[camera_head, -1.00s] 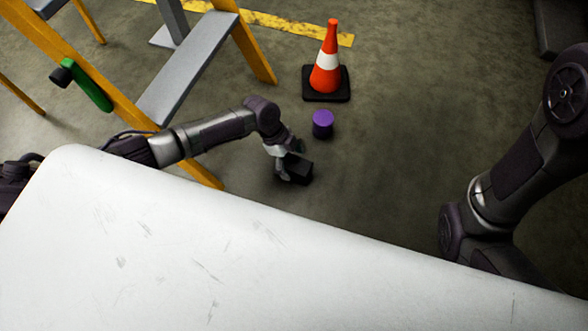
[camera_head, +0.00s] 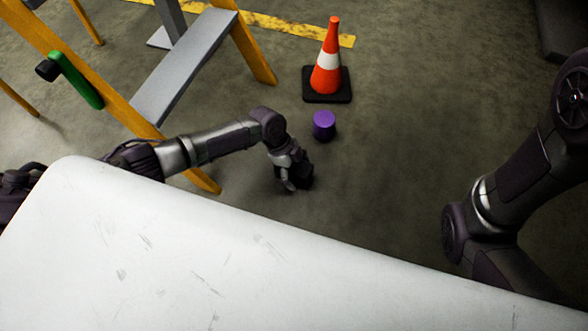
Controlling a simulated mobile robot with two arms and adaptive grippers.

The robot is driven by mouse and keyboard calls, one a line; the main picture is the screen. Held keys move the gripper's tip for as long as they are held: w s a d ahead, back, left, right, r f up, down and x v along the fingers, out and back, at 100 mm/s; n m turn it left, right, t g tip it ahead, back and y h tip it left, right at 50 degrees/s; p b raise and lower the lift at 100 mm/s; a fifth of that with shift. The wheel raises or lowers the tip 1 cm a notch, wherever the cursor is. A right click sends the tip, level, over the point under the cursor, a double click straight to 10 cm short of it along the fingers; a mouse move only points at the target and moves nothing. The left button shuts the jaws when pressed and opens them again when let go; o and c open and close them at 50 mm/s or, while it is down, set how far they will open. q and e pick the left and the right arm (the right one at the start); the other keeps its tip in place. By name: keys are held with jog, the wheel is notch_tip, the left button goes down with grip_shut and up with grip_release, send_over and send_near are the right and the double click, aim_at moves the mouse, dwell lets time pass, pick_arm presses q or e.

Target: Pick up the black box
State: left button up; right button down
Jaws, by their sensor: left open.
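The black box (camera_head: 306,175) is a small dark block low over or on the floor, in the middle of the head view. My left gripper (camera_head: 290,184) is right at it and hides most of it; only a dark part shows at the gripper's right side. The left gripper is open, with its fingers pointing down. I cannot tell whether the box is between the fingers or beside them. My right arm shows at the right edge, but its gripper is hidden behind the white panel.
A large white panel (camera_head: 150,250) fills the foreground. A purple cylinder (camera_head: 323,125) stands just behind the box, with an orange cone (camera_head: 328,70) beyond it. A yellow-orange frame with a grey step (camera_head: 185,65) and a green-handled tool (camera_head: 75,80) are at left. Floor to the right is clear.

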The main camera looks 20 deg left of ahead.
pick_arm(q)
jog(key=shift+f, duration=0.1)
jog(key=c, duration=1.4)
